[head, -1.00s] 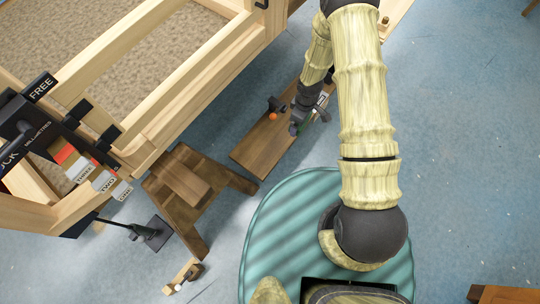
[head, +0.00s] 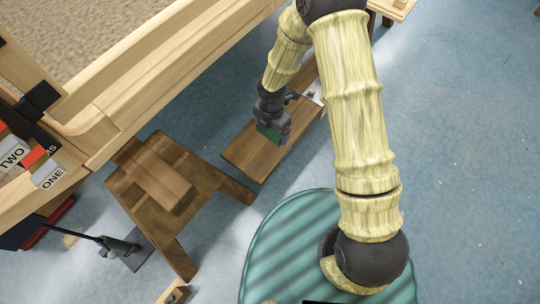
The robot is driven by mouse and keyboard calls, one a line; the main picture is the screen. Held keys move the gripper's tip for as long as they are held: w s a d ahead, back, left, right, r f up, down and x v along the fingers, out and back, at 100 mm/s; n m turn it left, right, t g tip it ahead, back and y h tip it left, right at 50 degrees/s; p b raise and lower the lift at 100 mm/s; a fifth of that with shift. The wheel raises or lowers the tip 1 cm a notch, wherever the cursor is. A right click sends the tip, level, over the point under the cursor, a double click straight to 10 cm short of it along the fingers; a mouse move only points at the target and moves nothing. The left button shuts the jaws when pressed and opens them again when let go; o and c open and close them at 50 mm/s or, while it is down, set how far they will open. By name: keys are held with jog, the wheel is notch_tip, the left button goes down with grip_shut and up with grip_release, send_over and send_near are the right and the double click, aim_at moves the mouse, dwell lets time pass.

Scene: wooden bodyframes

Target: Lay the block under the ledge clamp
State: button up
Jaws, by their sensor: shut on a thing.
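My gripper (head: 271,128) is over the brown wooden ledge (head: 249,152), pointing down, with its jaws shut on a small green piece (head: 267,132). The picture is too small to tell whether this is the block, or whether it touches the ledge. A pale metal part with a dark lever (head: 314,93) shows just right of my gripper, above the ledge; it may belong to the clamp. My arm and gripper hide the ledge's far part and much of the clamp area.
A brown wooden stool (head: 177,185) with a raised slab stands left of the ledge. A black stand (head: 128,248) is on the floor at lower left. The blue floor at right is clear.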

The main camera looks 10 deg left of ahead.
jog(key=shift+s+a+f+n, duration=0.1)
jog(key=shift+a+f+n, duration=0.1)
jog(key=shift+f+n, duration=0.15)
jog(key=shift+r, duration=0.1)
jog(key=b, duration=0.3)
send_over(270, 149)
jog(key=shift+s+f, duration=0.1)
jog(key=shift+f, duration=2.45)
jog(key=shift+f+b, duration=1.2)
jog(key=shift+f, duration=1.3)
jog(key=shift+f, duration=0.1)
jog(key=o, duration=0.8)
jog(key=shift+c, duration=0.2)
